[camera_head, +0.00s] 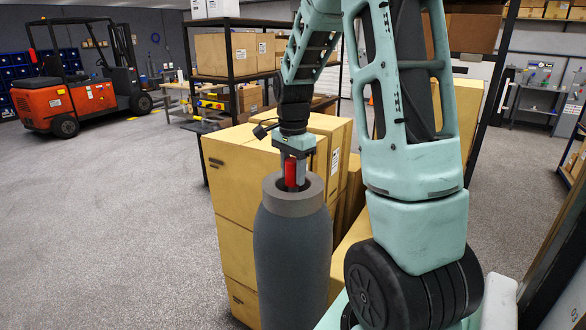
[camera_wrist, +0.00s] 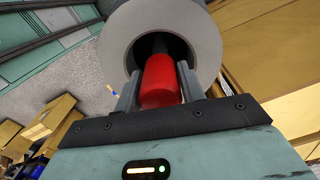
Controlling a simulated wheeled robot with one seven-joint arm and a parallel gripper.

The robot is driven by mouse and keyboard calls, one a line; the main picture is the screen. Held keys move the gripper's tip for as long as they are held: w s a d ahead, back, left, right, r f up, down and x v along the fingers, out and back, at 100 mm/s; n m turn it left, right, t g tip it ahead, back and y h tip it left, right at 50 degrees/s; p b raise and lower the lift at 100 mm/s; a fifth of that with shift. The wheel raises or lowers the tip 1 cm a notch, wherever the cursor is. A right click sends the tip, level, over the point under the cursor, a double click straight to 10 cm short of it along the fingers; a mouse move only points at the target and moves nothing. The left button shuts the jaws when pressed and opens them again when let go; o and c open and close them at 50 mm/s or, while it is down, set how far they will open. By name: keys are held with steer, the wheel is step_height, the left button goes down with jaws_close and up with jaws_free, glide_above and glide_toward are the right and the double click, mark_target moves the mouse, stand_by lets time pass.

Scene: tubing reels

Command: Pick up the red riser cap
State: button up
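The red riser cap (camera_head: 291,172) is upright in the round opening of a grey collar (camera_head: 293,196) on top of a tall dark grey cylinder (camera_head: 291,265). My gripper (camera_head: 296,171) points down from above, with its fingers at the opening. In the wrist view the red cap (camera_wrist: 160,81) lies between the two fingers of my gripper (camera_wrist: 160,88), with a finger against each side. A dark part continues from the cap into the opening of the collar (camera_wrist: 118,38). The cap's lower end is hidden inside.
Stacked cardboard boxes (camera_head: 236,172) stand right behind and beside the cylinder. A black shelf rack (camera_head: 186,85) with boxes is farther back. An orange forklift (camera_head: 50,98) stands at the far left. The floor (camera_head: 100,220) on the left is clear.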

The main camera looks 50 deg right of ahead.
mark_target(293, 160)
steer(key=c, duration=0.4)
step_height(293, 160, up, 10)
steer(key=b, duration=0.3)
stand_by(0.8)
